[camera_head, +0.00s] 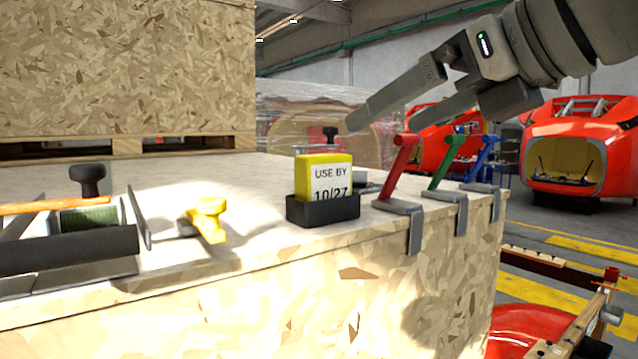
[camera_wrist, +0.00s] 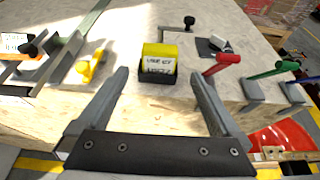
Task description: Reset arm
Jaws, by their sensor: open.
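My gripper (camera_head: 392,112) is raised above the wooden crate top (camera_head: 262,252), coming in from the upper right. Its two fingers are spread apart with nothing between them; the wrist view shows the open fingers (camera_wrist: 164,98) too. Below and to the left in the head view, a yellow block (camera_head: 324,177) with a "USE BY 10/27" label stands upright in a small black holder (camera_head: 323,210). In the wrist view the yellow block (camera_wrist: 159,59) shows beyond the fingertips, apart from them.
Red (camera_head: 396,168), green (camera_head: 447,163) and blue (camera_head: 482,159) handled clamps line the crate's right edge. A yellow clamp (camera_head: 208,219) and a black-knobbed tool (camera_head: 91,180) lie at the left. A tall wood-panel crate (camera_head: 125,65) stands behind. Red nosecones (camera_head: 580,150) stand at the right.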

